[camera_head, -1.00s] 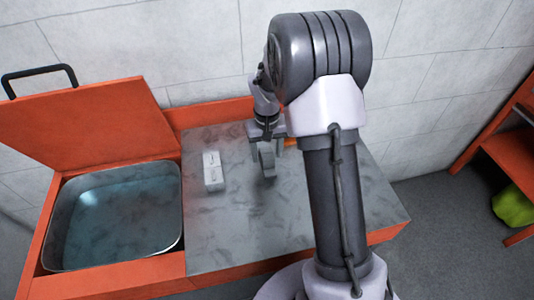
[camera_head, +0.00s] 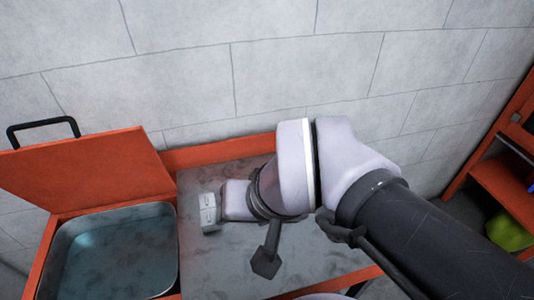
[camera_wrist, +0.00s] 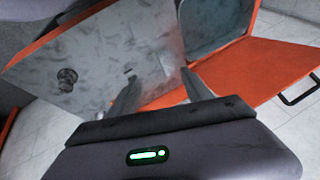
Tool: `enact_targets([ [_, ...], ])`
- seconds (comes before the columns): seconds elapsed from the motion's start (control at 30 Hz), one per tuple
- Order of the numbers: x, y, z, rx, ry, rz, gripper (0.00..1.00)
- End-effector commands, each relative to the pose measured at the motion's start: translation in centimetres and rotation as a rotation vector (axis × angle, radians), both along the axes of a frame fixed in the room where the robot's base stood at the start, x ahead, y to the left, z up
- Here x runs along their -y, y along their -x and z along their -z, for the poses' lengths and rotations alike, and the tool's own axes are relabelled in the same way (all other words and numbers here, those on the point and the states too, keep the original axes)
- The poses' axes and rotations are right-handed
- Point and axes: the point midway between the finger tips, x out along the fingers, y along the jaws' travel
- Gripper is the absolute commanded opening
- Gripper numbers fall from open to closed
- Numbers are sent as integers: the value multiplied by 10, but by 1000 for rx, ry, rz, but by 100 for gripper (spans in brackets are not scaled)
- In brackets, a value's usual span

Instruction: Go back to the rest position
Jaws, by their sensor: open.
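My gripper (camera_wrist: 160,76) is open in the wrist view, with nothing between its two fingers. It is above the grey worktop (camera_wrist: 110,50), apart from it. In the head view my arm crosses the right part of the same worktop (camera_head: 305,265) and hides much of it. I cannot clearly make out the jaws there. A round metal piece (camera_wrist: 67,78) is on the worktop at the left of the wrist view.
An open metal basin (camera_head: 112,255) in an orange frame lies left of the worktop; it also shows in the wrist view (camera_wrist: 215,25). Its orange lid (camera_head: 85,170) stands raised near the wall. Orange shelving (camera_head: 508,185) holds a green item (camera_head: 508,230) at far right.

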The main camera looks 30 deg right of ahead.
Motion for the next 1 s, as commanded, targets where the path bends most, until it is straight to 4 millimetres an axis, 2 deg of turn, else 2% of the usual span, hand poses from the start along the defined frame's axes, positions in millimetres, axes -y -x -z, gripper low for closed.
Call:
enact_targets([
  [0.03, -4, 11, 1, 24, -12, 2, 58],
  [0.1, -7, 20, 4, 41, -26, 7, 58],
  [0.4, -8, 23, 8, 44, -30, 10, 58],
  [0.47, -8, 22, 21, 44, -30, 10, 58],
  [0.6, -8, 22, 64, 44, -29, 9, 58],
  [0.63, -8, 22, 66, 44, -29, 9, 58],
  [0.73, -8, 22, 58, 44, -29, 9, 58],
  [1.0, -8, 22, 56, 44, -29, 9, 58],
])
